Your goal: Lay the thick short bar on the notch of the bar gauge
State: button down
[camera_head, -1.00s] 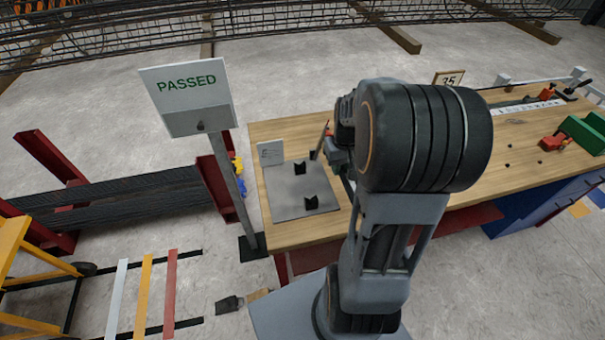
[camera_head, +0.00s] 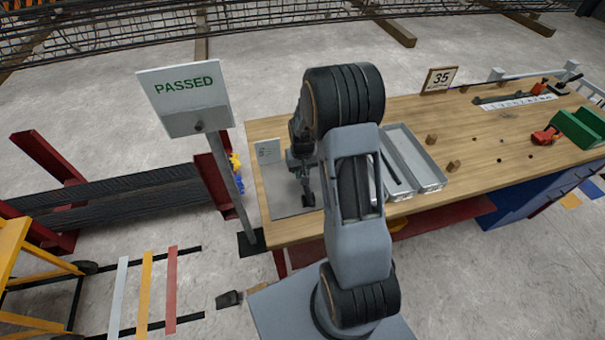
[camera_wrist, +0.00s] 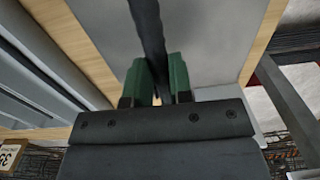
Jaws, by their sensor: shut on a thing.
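My gripper (camera_head: 303,172) is over the plate. In the wrist view its green fingers (camera_wrist: 160,82) are shut on a dark bar (camera_wrist: 148,30), the thick short bar by its look. The bar extends past the fingers above the grey plate (camera_wrist: 208,45). I cannot tell whether the bar touches a notch.
A grey metal tray (camera_head: 430,181) lies right of my arm, with wooden blocks (camera_head: 453,166) beside it. The PASSED sign (camera_head: 186,98) stands close left of the bench. The bench's middle is mostly clear.

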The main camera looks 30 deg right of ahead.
jog(key=shift+f, duration=0.9)
jog(key=shift+f, duration=0.1)
jog(key=shift+f, duration=0.15)
jog(key=c, duration=1)
grip_release()
jog(key=shift+s, duration=0.1)
